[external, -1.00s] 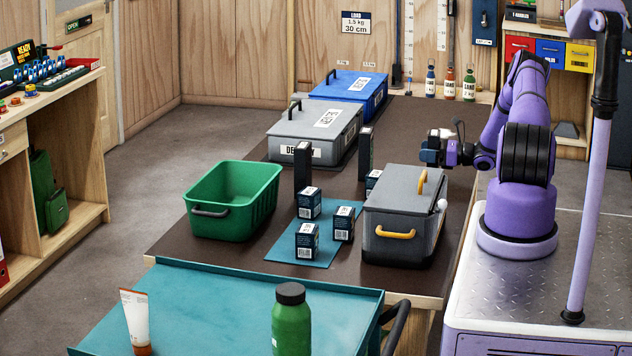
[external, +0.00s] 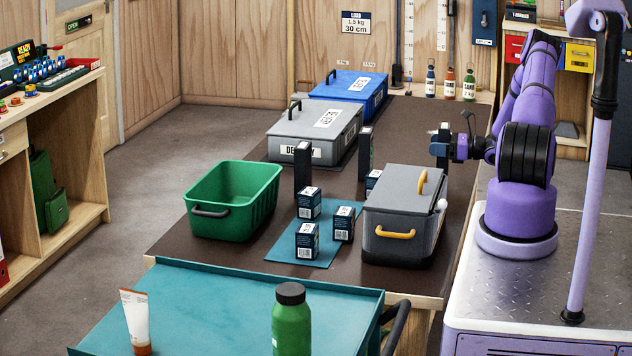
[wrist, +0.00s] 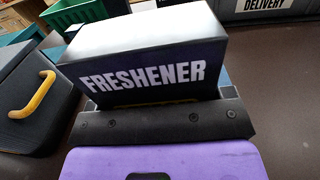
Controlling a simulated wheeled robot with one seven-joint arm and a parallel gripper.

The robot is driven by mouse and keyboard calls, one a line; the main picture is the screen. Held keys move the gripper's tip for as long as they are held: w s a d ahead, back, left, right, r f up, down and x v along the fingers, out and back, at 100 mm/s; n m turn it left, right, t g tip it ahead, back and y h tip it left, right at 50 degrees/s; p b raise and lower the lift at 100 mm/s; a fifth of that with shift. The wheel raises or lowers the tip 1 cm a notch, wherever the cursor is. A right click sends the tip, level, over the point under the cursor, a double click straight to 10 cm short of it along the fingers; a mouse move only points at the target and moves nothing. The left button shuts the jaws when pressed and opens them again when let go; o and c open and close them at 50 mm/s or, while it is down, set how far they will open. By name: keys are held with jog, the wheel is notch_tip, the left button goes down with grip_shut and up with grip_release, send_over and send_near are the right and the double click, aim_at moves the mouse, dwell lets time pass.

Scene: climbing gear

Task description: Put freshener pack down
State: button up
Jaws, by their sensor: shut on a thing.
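The freshener pack (wrist: 143,72) is a dark box with a white FRESHENER label, large in the wrist view. My gripper (external: 440,148) is shut on it. In the external view the gripper is at the right side of the dark table (external: 410,125), behind the grey lidded box, and the pack in it is small and partly hidden by the gripper. The pack appears held above the table top; the exact gap cannot be told.
A grey box with yellow handles (external: 402,215) stands nearby. Several small dark boxes (external: 306,240) stand on or near a teal mat, beside a green bin (external: 232,200). A grey DELIVERY case (external: 315,130) and a blue case (external: 350,88) lie further back. Table around the gripper is bare.

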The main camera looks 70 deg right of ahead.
jog(key=s+a, duration=0.5)
jog(key=a, duration=0.3)
jog(key=shift+s+r, duration=0.4)
jog(key=shift+r, duration=0.05)
jog(key=shift+r, duration=0.1)
